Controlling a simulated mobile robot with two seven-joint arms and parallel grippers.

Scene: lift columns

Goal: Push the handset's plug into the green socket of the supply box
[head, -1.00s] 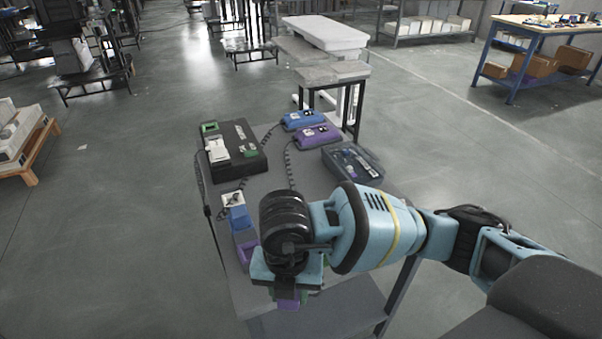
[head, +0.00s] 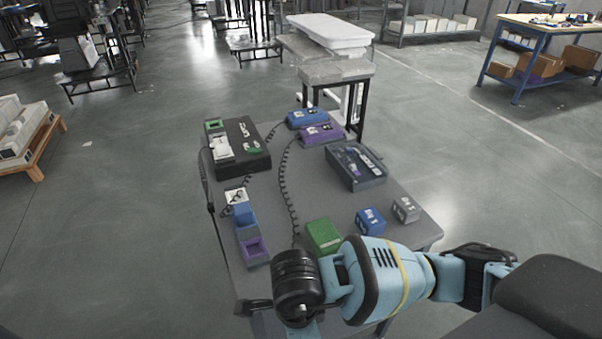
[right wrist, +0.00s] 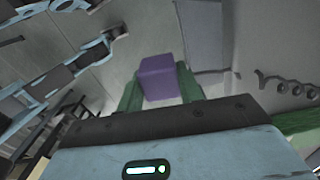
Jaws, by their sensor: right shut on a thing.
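The black box (head: 241,146), likely the supply box, lies at the table's back left; a green-rimmed part (head: 213,126) shows at its far left corner. The purple handset's coiled cord (head: 284,190) runs forward toward my right wrist. In the right wrist view, my right gripper (right wrist: 160,88) has green fingers shut on a purple block (right wrist: 158,78), which may be the plug. In the head view, my own wrist hides this gripper and block, at the table's front. My left gripper is out of view.
Blue (head: 244,214) and purple (head: 252,249) holders stand at the table's left edge. A green block (head: 323,235), a blue block (head: 370,220) and a grey block (head: 405,208) stand front right. A dark tray (head: 372,182) is behind them.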

